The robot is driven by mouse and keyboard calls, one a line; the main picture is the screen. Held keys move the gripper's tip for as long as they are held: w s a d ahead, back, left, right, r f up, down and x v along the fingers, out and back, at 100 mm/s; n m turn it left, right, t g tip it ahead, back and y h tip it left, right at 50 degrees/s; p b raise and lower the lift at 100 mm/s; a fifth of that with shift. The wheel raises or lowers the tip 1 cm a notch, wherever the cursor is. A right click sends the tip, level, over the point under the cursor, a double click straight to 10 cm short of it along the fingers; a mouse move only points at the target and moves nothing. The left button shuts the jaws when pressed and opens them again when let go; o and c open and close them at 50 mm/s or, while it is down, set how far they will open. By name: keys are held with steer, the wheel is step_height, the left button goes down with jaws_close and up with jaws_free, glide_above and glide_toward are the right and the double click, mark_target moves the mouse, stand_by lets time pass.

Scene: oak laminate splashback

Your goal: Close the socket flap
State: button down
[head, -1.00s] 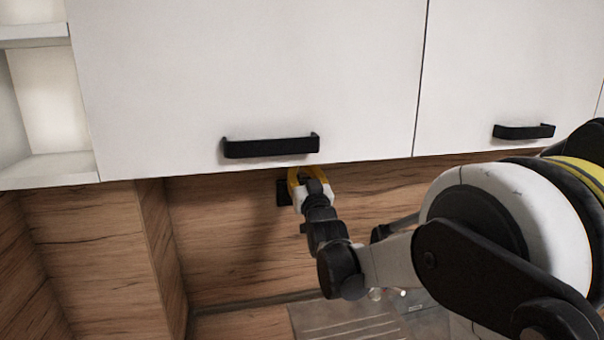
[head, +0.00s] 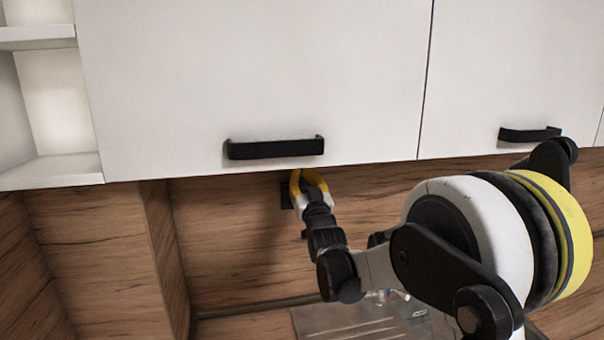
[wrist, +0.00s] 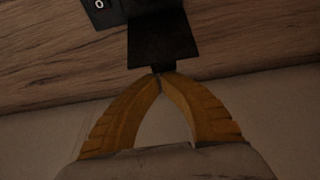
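The black socket (head: 286,195) is on the oak splashback under the white cabinet, partly hidden behind my gripper in the head view. In the wrist view the socket body (wrist: 108,10) shows at the top edge with a small white mark. Its black flap (wrist: 162,40) sticks out from it toward my gripper, so it stands open. My gripper (wrist: 158,76) has two yellow fingers whose tips meet at the flap's outer edge. The tips look touching or very close to it; I cannot tell which. Nothing shows between the fingers. The gripper also shows in the head view (head: 309,180).
White cabinet doors (head: 250,80) with black handles (head: 276,148) hang just above my gripper. An open white shelf (head: 50,170) is at the left.

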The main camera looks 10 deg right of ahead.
steer(key=shift+s+f+t+b, duration=0.15)
steer(key=shift+f+t+b, duration=0.2)
steer(key=shift+b, duration=0.35)
steer(key=shift+s+f+b, duration=0.1)
steer(key=shift+b, duration=0.2)
